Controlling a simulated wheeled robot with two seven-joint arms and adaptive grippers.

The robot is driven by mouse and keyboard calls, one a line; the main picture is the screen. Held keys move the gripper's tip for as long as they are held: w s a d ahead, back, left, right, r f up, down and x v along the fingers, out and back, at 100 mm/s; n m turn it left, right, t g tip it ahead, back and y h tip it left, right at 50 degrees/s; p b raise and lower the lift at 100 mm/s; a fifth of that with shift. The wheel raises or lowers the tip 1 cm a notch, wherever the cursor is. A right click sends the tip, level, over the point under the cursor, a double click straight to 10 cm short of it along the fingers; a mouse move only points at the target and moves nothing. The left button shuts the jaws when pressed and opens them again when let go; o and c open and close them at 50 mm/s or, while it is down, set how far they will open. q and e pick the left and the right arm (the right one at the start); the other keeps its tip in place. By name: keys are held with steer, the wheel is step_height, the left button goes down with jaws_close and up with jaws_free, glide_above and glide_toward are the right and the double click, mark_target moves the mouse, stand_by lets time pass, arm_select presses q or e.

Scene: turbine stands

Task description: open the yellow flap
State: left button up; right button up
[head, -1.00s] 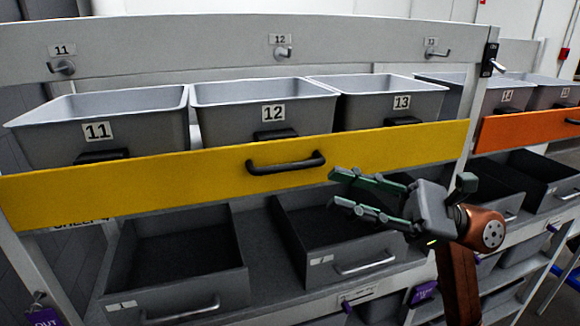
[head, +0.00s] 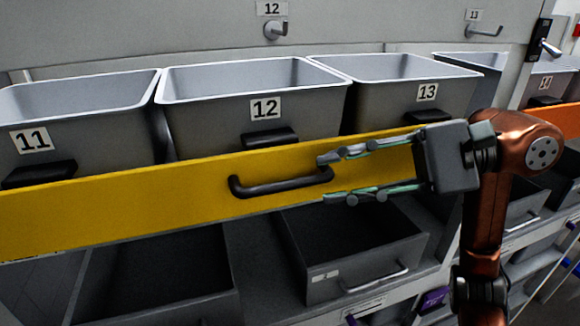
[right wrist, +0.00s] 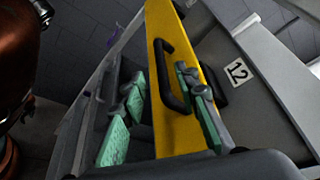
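The yellow flap (head: 130,208) is a long board across the front of the shelf, below the grey bins. Its black bar handle (head: 280,184) is at its middle. My right gripper (head: 322,178) is open at the right end of the handle, one finger above it and one below. In the right wrist view the flap (right wrist: 172,138) and the handle (right wrist: 168,75) show beyond the open fingers (right wrist: 162,92), with the handle between them. I cannot tell whether a finger touches the flap. My left gripper is not in view.
Grey bins 11 (head: 85,125), 12 (head: 215,115) and 13 (head: 385,100) stand behind the flap. Open grey drawers (head: 340,255) sit on the shelf below. An orange flap (head: 558,90) is at the right, behind my right arm.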

mark_target(301, 183)
steer(key=shift+w+a, duration=0.2)
steer(key=shift+w, duration=0.05)
steer(key=x, duration=0.1)
steer(key=p+x, duration=0.1)
steer(key=x, duration=0.2)
steer(key=shift+s+a, duration=0.25)
steer(key=shift+s, duration=0.05)
steer(key=shift+p+x, duration=0.5)
steer(key=shift+x, duration=0.55)
steer(key=shift+w+a+f, duration=0.15)
steer(key=shift+w+a, duration=0.05)
steer(key=shift+a, duration=0.1)
steer(key=c, duration=0.7)
jaws_close()
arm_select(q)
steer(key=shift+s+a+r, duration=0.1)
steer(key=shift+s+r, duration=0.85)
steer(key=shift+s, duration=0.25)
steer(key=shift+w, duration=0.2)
